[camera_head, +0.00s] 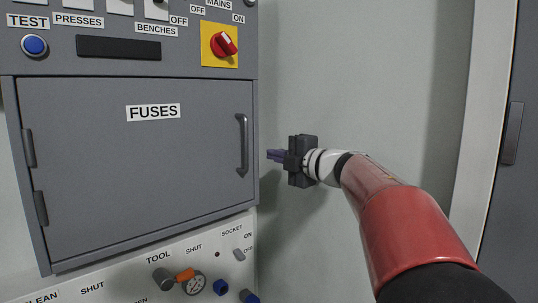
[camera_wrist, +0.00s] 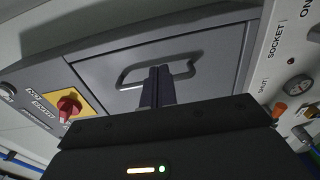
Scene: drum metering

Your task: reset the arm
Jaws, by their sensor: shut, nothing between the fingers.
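My gripper (camera_head: 272,155) is in the head view, just right of the fuse cabinet's edge, with its fingers pointing left. It is shut and empty. In the wrist view the closed fingers (camera_wrist: 157,86) stand in front of the cabinet door and overlap part of its handle (camera_wrist: 150,70) in the picture. The head view shows a gap between the fingertips and the door handle (camera_head: 242,145). My red and white arm reaches in from the lower right.
The grey door marked FUSES (camera_head: 130,165) is shut. Above it are a blue TEST button (camera_head: 34,45) and a red MAINS knob (camera_head: 223,43) on yellow. Below is a panel with a gauge (camera_head: 195,284) and an orange-handled valve (camera_head: 184,274). Bare wall (camera_head: 370,80) lies right of the cabinet.

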